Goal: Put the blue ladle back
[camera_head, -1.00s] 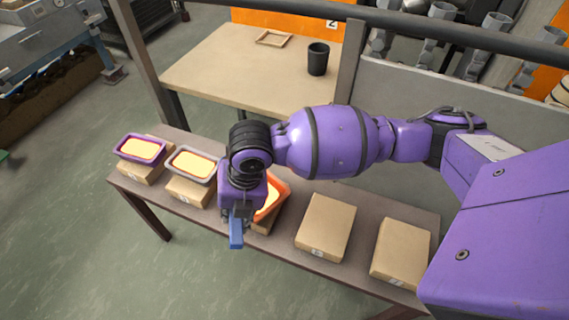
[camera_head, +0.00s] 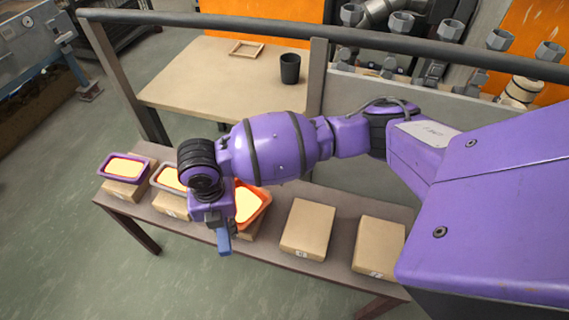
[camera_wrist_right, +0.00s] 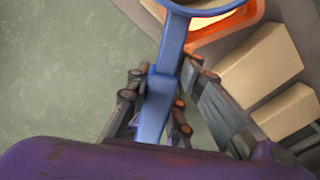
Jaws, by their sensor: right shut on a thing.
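My right gripper (camera_head: 219,224) points down over the front edge of the bench, near the orange-rimmed tray. It is shut on the blue ladle (camera_head: 223,240), whose handle shows below the fingers. In the right wrist view the ladle's blue handle (camera_wrist_right: 155,108) runs between the two fingers (camera_wrist_right: 157,108). Its ring-like bowl end is at the top of that view, partly cut off, beside or over the orange tray (camera_wrist_right: 248,14); I cannot tell which. My left gripper is not in view.
The bench (camera_head: 185,228) bears a purple tray (camera_head: 126,167), a grey tray (camera_head: 163,179), an orange tray (camera_head: 262,211) on boxes, and two bare boxes (camera_head: 308,228) (camera_head: 379,246). Behind a rail, a table (camera_head: 200,85) holds a black cup (camera_head: 290,68) and a wooden frame (camera_head: 247,49).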

